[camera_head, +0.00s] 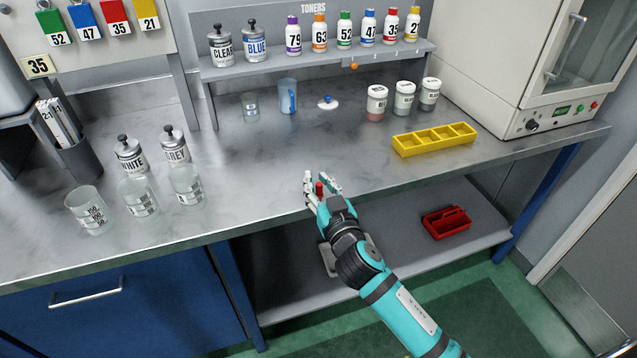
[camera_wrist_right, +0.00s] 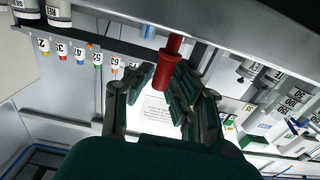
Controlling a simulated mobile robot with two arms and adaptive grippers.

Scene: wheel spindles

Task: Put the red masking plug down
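The red masking plug (camera_head: 319,188) is between the fingers of my right gripper (camera_head: 322,184) at the front edge of the counter. In the right wrist view, the red plug (camera_wrist_right: 168,62) has a thinner end and a wider end. My left gripper is not in view.
The grey counter (camera_head: 270,180) is clear around my right gripper. A yellow compartment tray (camera_head: 435,140) stands to the right. Glass jars (camera_head: 140,198) stand to the left. A white lid with a blue knob (camera_head: 327,103) lies behind. A red caddy (camera_head: 446,222) sits on the lower shelf.

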